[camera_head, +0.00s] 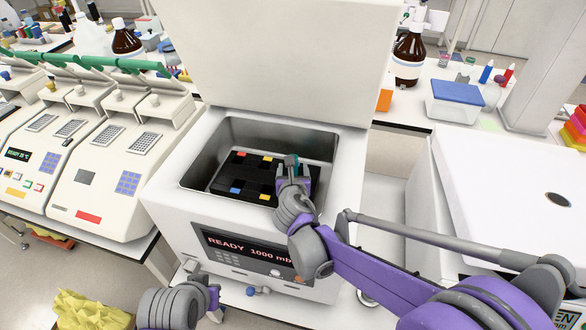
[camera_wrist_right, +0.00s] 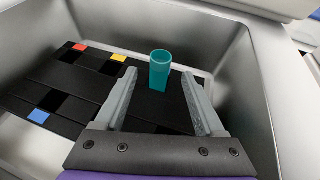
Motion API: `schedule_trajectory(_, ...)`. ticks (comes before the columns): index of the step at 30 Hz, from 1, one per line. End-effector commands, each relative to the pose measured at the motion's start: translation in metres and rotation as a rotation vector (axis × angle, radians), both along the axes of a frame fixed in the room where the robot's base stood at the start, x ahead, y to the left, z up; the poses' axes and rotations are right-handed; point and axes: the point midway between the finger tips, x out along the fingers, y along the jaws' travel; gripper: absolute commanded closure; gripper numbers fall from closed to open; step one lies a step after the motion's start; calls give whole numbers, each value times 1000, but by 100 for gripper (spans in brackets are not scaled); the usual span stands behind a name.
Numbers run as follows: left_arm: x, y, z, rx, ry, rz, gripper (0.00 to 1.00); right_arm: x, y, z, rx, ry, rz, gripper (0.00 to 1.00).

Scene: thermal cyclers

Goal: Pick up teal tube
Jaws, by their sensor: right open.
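The teal tube (camera_wrist_right: 160,72) stands upright in the black block (camera_wrist_right: 85,75) inside the metal well. In the right wrist view it rises between and a little beyond the two fingers of my right gripper (camera_wrist_right: 158,92). That gripper is open, with a gap on each side of the tube. In the head view my right gripper (camera_head: 291,160) reaches down into the well over the right part of the black block (camera_head: 228,180), and it largely hides the tube. My left gripper (camera_head: 214,296) is low at the front, outside the machine, and its fingers are unclear.
The metal well (camera_head: 205,150) has raised walls around the block. The machine's lid (camera_head: 285,60) stands open behind it. Coloured squares mark the block, including a blue one (camera_wrist_right: 39,116). Thermal cyclers (camera_head: 110,170) stand at left, and a white machine (camera_head: 500,190) at right.

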Motion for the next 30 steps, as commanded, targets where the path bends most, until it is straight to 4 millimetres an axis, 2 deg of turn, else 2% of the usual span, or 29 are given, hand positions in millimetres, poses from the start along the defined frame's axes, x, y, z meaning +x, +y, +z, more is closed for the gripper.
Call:
schedule_trajectory(3,1,0,2,0,-2,0,100,18,-1,-6,1,-1,-3,29)
schedule_trajectory(7,2,0,5,0,-4,0,100,33,0,-12,2,-1,-1,29)
schedule_trajectory(17,2,0,5,0,-4,0,100,38,0,-16,1,0,0,29)
schedule_trajectory(27,2,0,5,0,-4,0,100,38,0,-16,1,0,0,90)
schedule_trajectory(29,2,0,5,0,-4,0,100,38,0,-16,1,0,0,100)
schedule_trajectory(30,2,0,5,0,-4,0,100,38,0,-16,1,0,0,100)
